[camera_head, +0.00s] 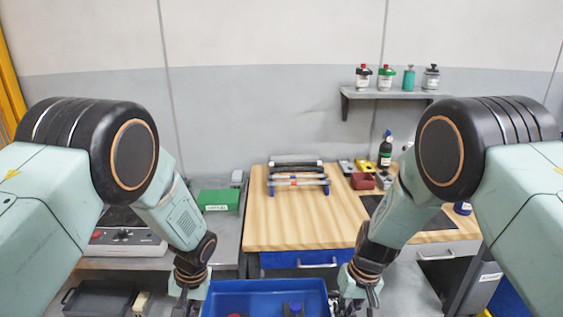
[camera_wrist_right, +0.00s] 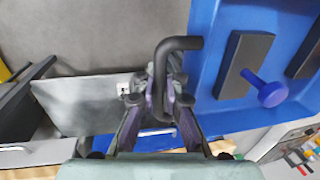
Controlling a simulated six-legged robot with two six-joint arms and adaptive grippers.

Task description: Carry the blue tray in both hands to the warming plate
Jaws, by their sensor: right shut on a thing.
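The blue tray (camera_head: 262,285) is at the bottom centre of the head view, between my two grippers; its near part is cut off. In the right wrist view the blue tray (camera_wrist_right: 218,112) lies to the right of the fingers. My right gripper (camera_head: 360,296) is at its right side, and in the wrist view the right gripper (camera_wrist_right: 160,98) is shut on the tray's black handle (camera_wrist_right: 182,43). My left gripper (camera_head: 187,288) is at the tray's left edge; its fingertips are unclear. A knobbed unit with a dark top, apparently the warming plate (camera_head: 118,238), stands on the left bench, partly behind my left arm.
The tray holds dark blocks (camera_wrist_right: 244,66) and a blue knobbed piece (camera_wrist_right: 270,93). A wooden-topped table (camera_head: 290,228) ahead carries a rack (camera_head: 297,180) and a dark panel (camera_head: 425,220). A green box (camera_head: 218,200) sits on the left bench. A black bin (camera_head: 98,298) is lower left.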

